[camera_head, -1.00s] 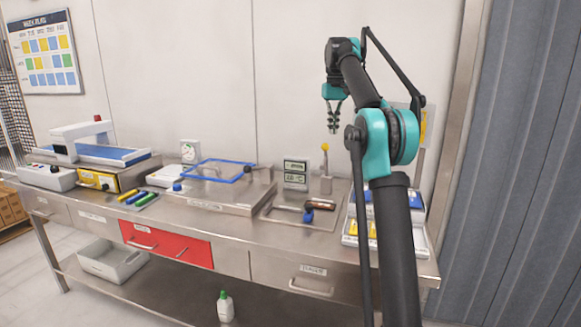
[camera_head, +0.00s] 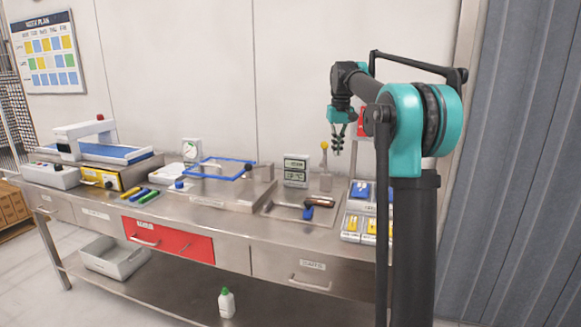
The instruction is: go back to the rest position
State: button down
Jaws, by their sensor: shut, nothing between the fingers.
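My gripper (camera_head: 337,148) hangs from the end of my teal and black arm, pointing down, at the right of the view. It is shut and empty. It is in the air in front of the wall, above the right part of the steel workbench (camera_head: 226,232). My arm's elbow is folded at the upper right, and its black links hide part of the bench's right end.
The bench bears a blue frame (camera_head: 222,170), a display unit (camera_head: 296,171), a yellow-knobbed lever (camera_head: 325,165), a tool with a brown handle (camera_head: 319,201) and trays of blue and yellow parts (camera_head: 352,222). A white bottle (camera_head: 226,303) stands below. The air left of my gripper is clear.

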jog(key=s+d+f+m+t, duration=0.1)
jog(key=s+f, duration=1.5)
jog(key=s, duration=0.3)
jog(key=s+d+f+t, duration=0.1)
jog(key=s+f+t, duration=0.1)
jog(key=s+f, duration=1.5)
jog(key=s, duration=0.2)
jog(key=shift+s+d+m, duration=0.25)
jog(key=shift+s+m, duration=0.1)
jog(key=shift+m, duration=0.05)
